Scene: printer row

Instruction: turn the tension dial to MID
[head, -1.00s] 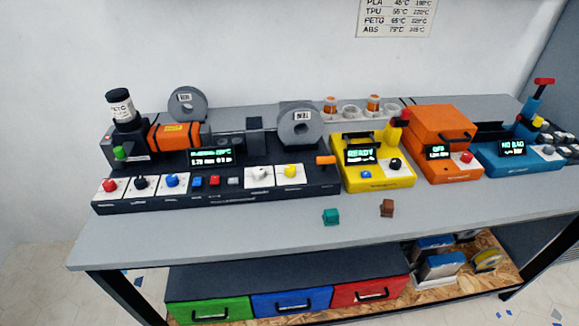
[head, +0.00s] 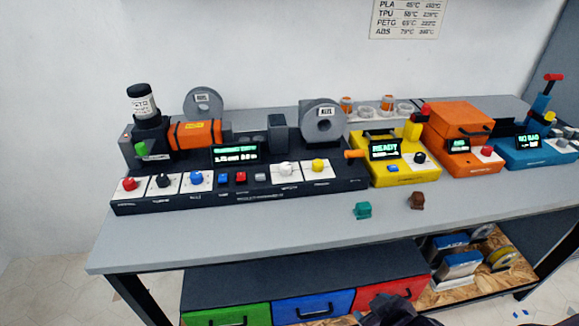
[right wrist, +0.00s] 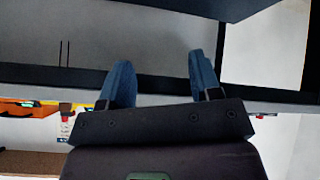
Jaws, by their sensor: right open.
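The long black machine (head: 240,185) stands on the table with red (head: 129,184), black (head: 163,181), blue (head: 196,178), white (head: 285,169) and yellow (head: 318,165) knobs along its front. The labels under the knobs are too small to read, so I cannot tell which is the tension dial or where it points. My right gripper shows as a dark shape (head: 398,312) at the bottom edge, below and in front of the tabletop. In the right wrist view its two blue fingers (right wrist: 160,65) are apart with nothing between them. My left gripper is not in view.
A teal block (head: 363,211) and a brown block (head: 417,201) lie on the grey tabletop (head: 250,230) before the machines. A yellow machine (head: 397,172) and an orange one (head: 462,130) stand to the right. Coloured drawers (head: 313,303) sit under the table.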

